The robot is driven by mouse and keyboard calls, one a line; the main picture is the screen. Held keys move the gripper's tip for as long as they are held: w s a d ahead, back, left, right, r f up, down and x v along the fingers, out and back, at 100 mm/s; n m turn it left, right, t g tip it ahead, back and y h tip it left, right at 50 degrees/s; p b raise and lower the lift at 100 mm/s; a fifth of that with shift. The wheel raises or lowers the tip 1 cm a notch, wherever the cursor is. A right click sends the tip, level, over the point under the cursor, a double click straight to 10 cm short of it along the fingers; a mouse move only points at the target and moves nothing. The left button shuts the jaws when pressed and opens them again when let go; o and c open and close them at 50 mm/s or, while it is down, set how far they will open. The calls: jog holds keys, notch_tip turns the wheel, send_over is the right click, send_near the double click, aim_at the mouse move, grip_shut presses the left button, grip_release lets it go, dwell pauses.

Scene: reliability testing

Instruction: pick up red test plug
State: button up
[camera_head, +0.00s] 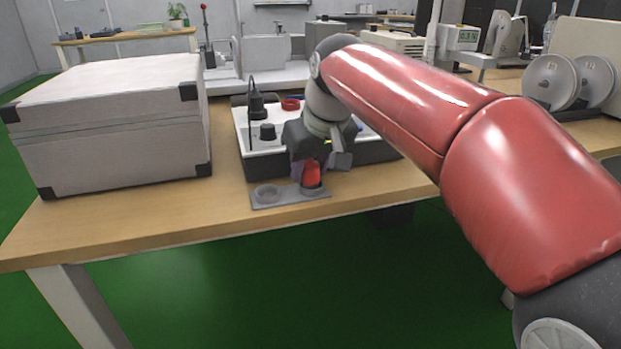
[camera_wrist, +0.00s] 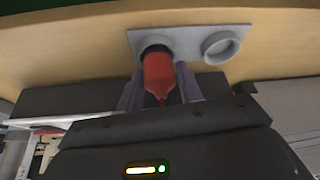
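The red test plug (camera_head: 311,174) stands upright in the right-hand socket of a small grey two-socket holder (camera_head: 279,202) at the table's front edge. The holder's left socket is empty. In the wrist view the plug (camera_wrist: 158,76) sits in the holder (camera_wrist: 190,36), its narrow end towards my gripper. My gripper (camera_head: 312,168) is down at the plug. In the wrist view its two fingers (camera_wrist: 160,90) flank the plug closely, one on each side. I cannot tell whether they touch it.
A white tray with dark sides (camera_head: 262,165) stands just behind the holder, with a black knob (camera_head: 267,131) and a red ring (camera_head: 290,104). A large grey case (camera_head: 110,130) stands to the left. Bare wooden tabletop (camera_head: 160,217) lies left of the holder.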

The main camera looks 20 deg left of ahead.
jog(key=c, duration=0.6)
jog(key=shift+o, duration=0.2)
jog(key=shift+r, duration=0.15)
